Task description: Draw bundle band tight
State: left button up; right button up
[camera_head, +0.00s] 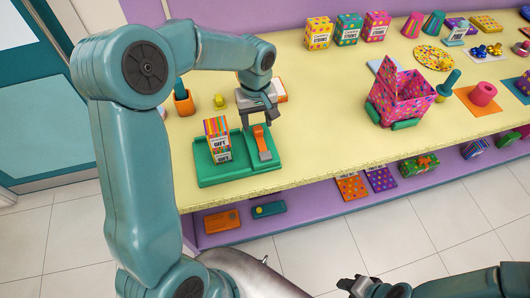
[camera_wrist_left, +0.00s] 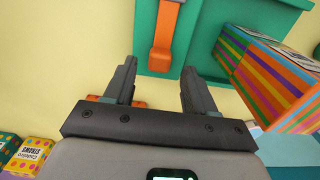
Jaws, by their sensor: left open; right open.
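A striped, multicoloured bundle marked GIFT (camera_head: 217,140) stands upright in a green tray (camera_head: 238,174) at the counter's front left. It also shows at the right of the left wrist view (camera_wrist_left: 268,75). Beside it in the tray is an orange strip on a grey base (camera_head: 262,143), also in the left wrist view (camera_wrist_left: 165,28). I cannot make out a separate band around the bundle. My left gripper (camera_head: 259,122) is open and empty, above the back of the tray near the orange strip. My right gripper (camera_head: 352,284) is open and empty, low in front of the counter.
A pink spotted open box (camera_head: 402,95) stands right of the tray. An orange cup (camera_head: 184,103) and a small yellow item (camera_head: 218,101) sit behind the tray. Spotted boxes (camera_head: 347,28) line the back wall. The counter between tray and pink box is mostly clear.

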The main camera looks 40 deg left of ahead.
aim_at(257, 128)
pick_arm(q)
notch_tip(257, 128, up, 13)
jog(key=p, duration=0.8)
jog(key=shift+r, duration=0.2)
dwell(0.3)
dwell(0.8)
